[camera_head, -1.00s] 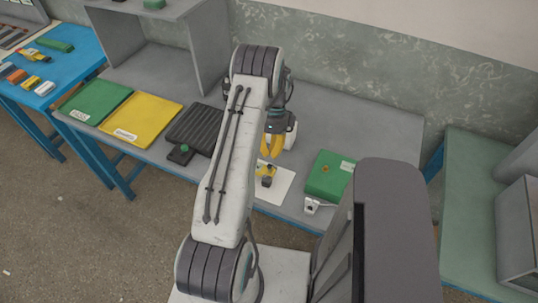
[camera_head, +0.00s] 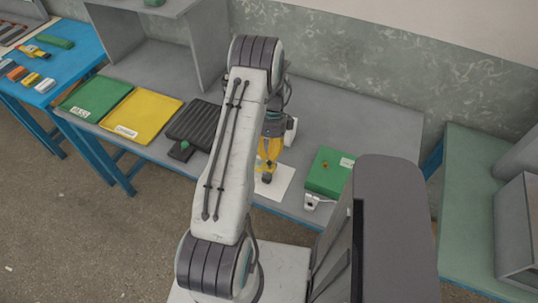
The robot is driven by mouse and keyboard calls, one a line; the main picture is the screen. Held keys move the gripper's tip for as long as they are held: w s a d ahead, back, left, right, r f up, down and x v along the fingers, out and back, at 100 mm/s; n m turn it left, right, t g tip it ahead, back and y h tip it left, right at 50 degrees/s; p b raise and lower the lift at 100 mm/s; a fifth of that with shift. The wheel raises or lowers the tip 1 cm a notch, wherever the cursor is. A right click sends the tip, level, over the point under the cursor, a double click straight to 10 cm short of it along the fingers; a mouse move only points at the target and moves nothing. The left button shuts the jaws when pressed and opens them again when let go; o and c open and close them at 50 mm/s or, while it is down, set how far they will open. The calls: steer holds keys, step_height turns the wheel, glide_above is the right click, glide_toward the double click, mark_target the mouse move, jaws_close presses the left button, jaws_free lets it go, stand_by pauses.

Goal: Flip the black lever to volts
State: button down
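My gripper (camera_head: 269,150), with yellow fingers, points down over a white sheet (camera_head: 284,178) on the grey bench. A small yellow and dark thing lies on the sheet under the fingertips. Its dark part (camera_head: 267,179) shows just below them, and the fingers cover most of the rest. I cannot tell whether this dark part is the black lever, nor whether the fingers touch it. No volts marking is readable. The gap between the fingers is too small to judge.
A green box (camera_head: 327,172) and a small white device (camera_head: 313,202) stand right of the sheet. A white object (camera_head: 291,130) stands behind my gripper. Left are a black ribbed tray (camera_head: 197,122), a yellow tray (camera_head: 143,117) and a green tray (camera_head: 93,99).

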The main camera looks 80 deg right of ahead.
steer(key=shift+w+a+b, duration=0.2)
steer(key=shift+a+b, duration=0.75)
steer(key=shift+b, duration=0.1)
steer(key=shift+r, duration=0.25)
